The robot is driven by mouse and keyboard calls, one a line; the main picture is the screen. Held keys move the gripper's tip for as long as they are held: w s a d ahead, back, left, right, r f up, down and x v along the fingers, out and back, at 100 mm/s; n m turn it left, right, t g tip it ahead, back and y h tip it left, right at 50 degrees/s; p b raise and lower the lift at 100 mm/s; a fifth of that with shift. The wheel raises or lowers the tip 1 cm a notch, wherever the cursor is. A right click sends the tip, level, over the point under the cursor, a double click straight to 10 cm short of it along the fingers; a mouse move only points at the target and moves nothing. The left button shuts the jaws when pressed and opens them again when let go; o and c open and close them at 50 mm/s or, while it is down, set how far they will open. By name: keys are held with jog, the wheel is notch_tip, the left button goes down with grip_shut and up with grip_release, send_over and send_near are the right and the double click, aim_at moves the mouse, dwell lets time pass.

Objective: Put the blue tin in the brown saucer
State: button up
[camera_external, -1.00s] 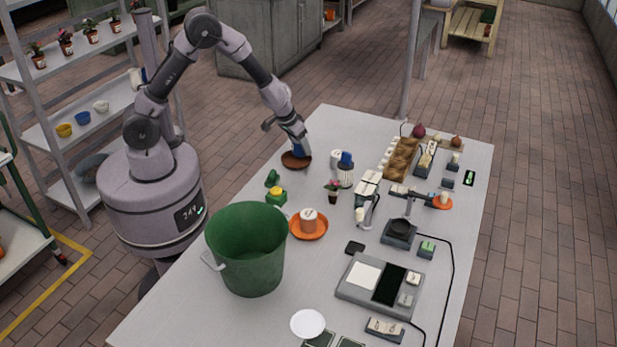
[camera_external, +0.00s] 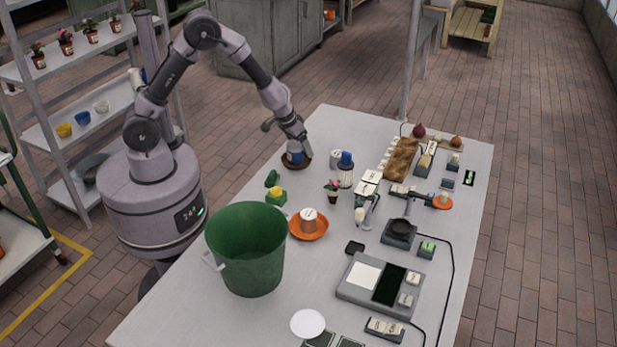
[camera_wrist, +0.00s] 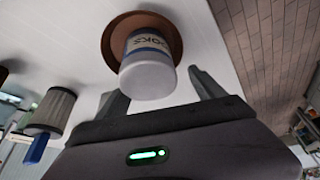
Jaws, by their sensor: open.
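The blue tin (camera_external: 293,158), with a pale end and a blue lettered label, stands in the brown saucer (camera_external: 308,163). The wrist view shows the tin (camera_wrist: 149,66) with the saucer's brown rim (camera_wrist: 115,30) around its far end; the tin's foot is partly hidden. My gripper (camera_external: 290,138) is open just above the tin. In the wrist view my gripper's fingers (camera_wrist: 160,94) are spread to either side of the tin's near end, with visible gaps and no contact.
A green bucket (camera_external: 248,265) and an orange saucer holding a pot (camera_external: 308,235) are nearer. Scales and other items fill the right side. Some bare table lies left of the saucer.

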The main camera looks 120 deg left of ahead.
jog(key=p+v, duration=0.4)
jog(key=v, duration=0.8)
jog(key=shift+r+p, duration=0.35)
jog(key=d+r+m+t, duration=0.1)
jog(key=d+r+m, duration=0.5)
jog(key=d, duration=0.4)
jog(key=d+r+m+t, duration=0.1)
jog(key=d+r+m, duration=0.2)
jog(key=d+r, duration=0.6)
jog(key=s+d+r+m+t+h, duration=0.1)
jog(key=s+d+m+h, duration=0.1)
jog(key=s+d+m, duration=0.6)
jog(key=s+d, duration=0.1)
jog(key=d, duration=0.2)
jog(key=shift+s+r+t, duration=0.2)
jog(key=shift+r+t, duration=0.15)
jog(key=shift+t, duration=0.05)
